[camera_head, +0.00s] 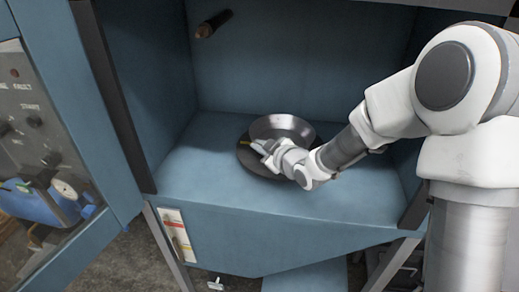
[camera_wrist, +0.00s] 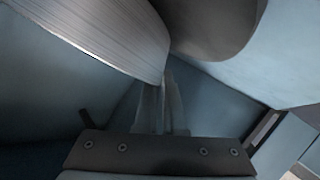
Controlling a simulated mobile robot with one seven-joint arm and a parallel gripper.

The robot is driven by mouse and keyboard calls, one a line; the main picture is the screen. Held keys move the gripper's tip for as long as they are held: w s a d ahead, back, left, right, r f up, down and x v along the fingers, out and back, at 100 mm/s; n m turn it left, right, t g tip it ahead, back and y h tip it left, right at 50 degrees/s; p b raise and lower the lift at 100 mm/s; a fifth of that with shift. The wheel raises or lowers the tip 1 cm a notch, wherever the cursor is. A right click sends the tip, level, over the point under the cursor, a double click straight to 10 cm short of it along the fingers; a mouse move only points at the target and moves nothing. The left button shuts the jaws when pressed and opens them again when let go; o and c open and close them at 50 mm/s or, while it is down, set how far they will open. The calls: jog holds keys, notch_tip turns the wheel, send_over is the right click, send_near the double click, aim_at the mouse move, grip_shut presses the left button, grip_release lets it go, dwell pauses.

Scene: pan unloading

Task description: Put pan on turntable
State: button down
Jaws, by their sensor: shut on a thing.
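The pan (camera_head: 284,122) is a round metal dish inside the blue cabinet, in the middle of the head view. A dark round disc, the turntable (camera_head: 246,162), shows below and to the left of it on the cabinet floor. The pan is over the disc; whether it rests on it I cannot tell. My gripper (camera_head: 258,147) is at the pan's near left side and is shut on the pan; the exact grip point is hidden. In the wrist view my fingers (camera_wrist: 165,85) reach up between a ribbed metal surface and a dark curved surface.
The blue cabinet floor (camera_head: 200,180) is clear to the left of the disc. Cabinet walls stand at the back and sides. A dark knob (camera_head: 213,24) sticks out from the back wall. An open door with a control panel (camera_head: 30,120) is at the left.

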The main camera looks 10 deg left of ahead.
jog(key=shift+f, duration=0.4)
jog(key=shift+f, duration=0.15)
jog(key=c, duration=1)
grip_release()
jog(key=shift+s+d+r, duration=0.1)
jog(key=shift+d+r, duration=0.1)
jog(key=v, duration=1.1)
jog(key=shift+s+d+p, duration=0.2)
jog(key=shift+s+p, duration=0.05)
jog(key=shift+p, duration=0.1)
